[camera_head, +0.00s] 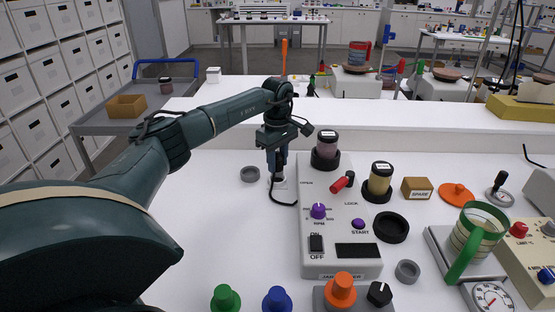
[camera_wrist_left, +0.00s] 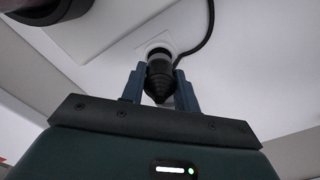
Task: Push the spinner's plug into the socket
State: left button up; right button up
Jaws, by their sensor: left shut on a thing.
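My left gripper (camera_head: 277,160) points down at the table left of the spinner (camera_head: 335,255), a pale box with a knob, switch and red-handled lever. The gripper is shut on the spinner's black plug (camera_wrist_left: 159,78), which sits between the two blue fingers in the wrist view. A black cable (camera_head: 283,201) runs from the plug to the spinner's left side. The plug's far end meets a pale round socket (camera_wrist_left: 158,47); I cannot tell how deep it sits. In the head view the gripper mostly hides the plug above the small pale socket block. My right gripper is not in view.
A grey ring (camera_head: 250,174) lies left of the gripper. A dark-lidded jar (camera_head: 327,146) stands on the spinner's back end, and a yellow jar (camera_head: 380,179) stands to its right. Green (camera_head: 225,299) and blue (camera_head: 277,300) knobbed pieces are at the front. The table left of the spinner is mostly clear.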

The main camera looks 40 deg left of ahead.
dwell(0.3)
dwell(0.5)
pick_arm(q)
jog(key=shift+p, duration=0.35)
dwell(0.4)
jog(key=shift+f, duration=0.3)
dwell(0.3)
jog(key=shift+f+b, duration=0.7)
jog(key=shift+f, duration=0.35)
jog(key=o, duration=1.1)
jog(key=shift+c, duration=0.2)
